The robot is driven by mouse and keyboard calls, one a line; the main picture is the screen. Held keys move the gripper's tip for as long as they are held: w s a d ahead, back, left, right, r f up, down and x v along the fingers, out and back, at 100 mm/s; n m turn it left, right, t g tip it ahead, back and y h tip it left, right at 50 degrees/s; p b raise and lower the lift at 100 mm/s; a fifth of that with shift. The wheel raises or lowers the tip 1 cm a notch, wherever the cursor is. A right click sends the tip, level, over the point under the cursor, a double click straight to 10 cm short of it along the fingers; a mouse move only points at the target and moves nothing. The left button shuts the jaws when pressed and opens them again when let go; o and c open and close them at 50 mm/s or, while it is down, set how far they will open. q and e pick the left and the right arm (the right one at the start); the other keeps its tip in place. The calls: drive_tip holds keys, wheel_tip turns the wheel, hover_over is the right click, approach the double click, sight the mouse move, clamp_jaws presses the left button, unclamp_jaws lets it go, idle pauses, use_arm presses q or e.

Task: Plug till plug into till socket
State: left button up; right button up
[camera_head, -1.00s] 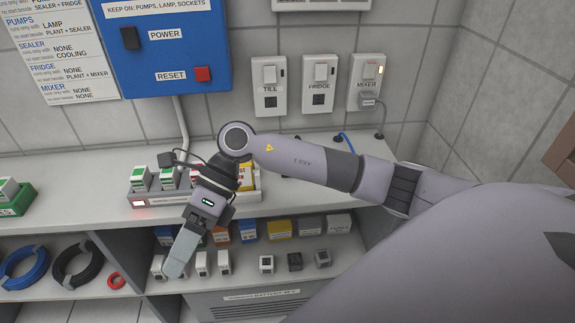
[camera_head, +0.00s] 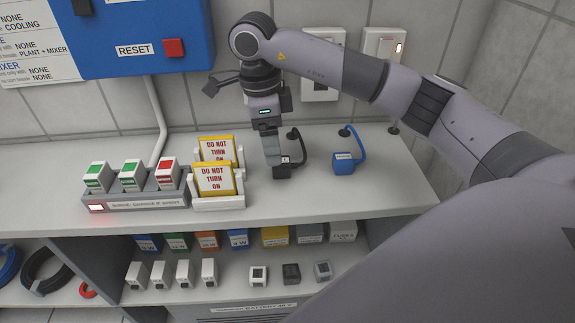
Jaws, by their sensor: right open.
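My right gripper (camera_head: 274,160) points down over the counter, open, with its fingertips at a small black plug (camera_head: 283,171). I cannot tell whether the fingers touch the plug. The black plug has a small pale label, too small to read, and a black cord that loops to a hole in the counter. A blue plug (camera_head: 343,164) with a blue cord lies to the right of it. The till socket is hidden behind my right arm. Part of another wall socket (camera_head: 319,92) shows beside the arm. My left gripper is not in view.
Two yellow "DO NOT TURN ON" signs (camera_head: 213,179) in white holders stand close left of the gripper. A grey rack (camera_head: 140,203) with green and red-topped blocks is farther left. The counter's front strip (camera_head: 330,197) is clear. Small boxes fill the shelf below.

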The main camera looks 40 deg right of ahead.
sight(281, 167)
drive_tip(key=shift+w+d+f, duration=0.3)
drive_tip(key=shift+w+d, duration=0.1)
drive_tip(key=shift+d, duration=0.35)
drive_tip(key=shift+s+r, duration=0.1)
drive_tip(key=shift+f, duration=0.9)
drive_tip(key=shift+d+f, duration=0.2)
drive_tip(key=shift+f, duration=0.7)
drive_tip(key=shift+d+f, duration=0.15)
drive_tip(key=shift+f, duration=0.75)
drive_tip(key=shift+d+f, duration=0.2)
drive_tip(key=shift+f, duration=0.7)
drive_tip(key=c, duration=1)
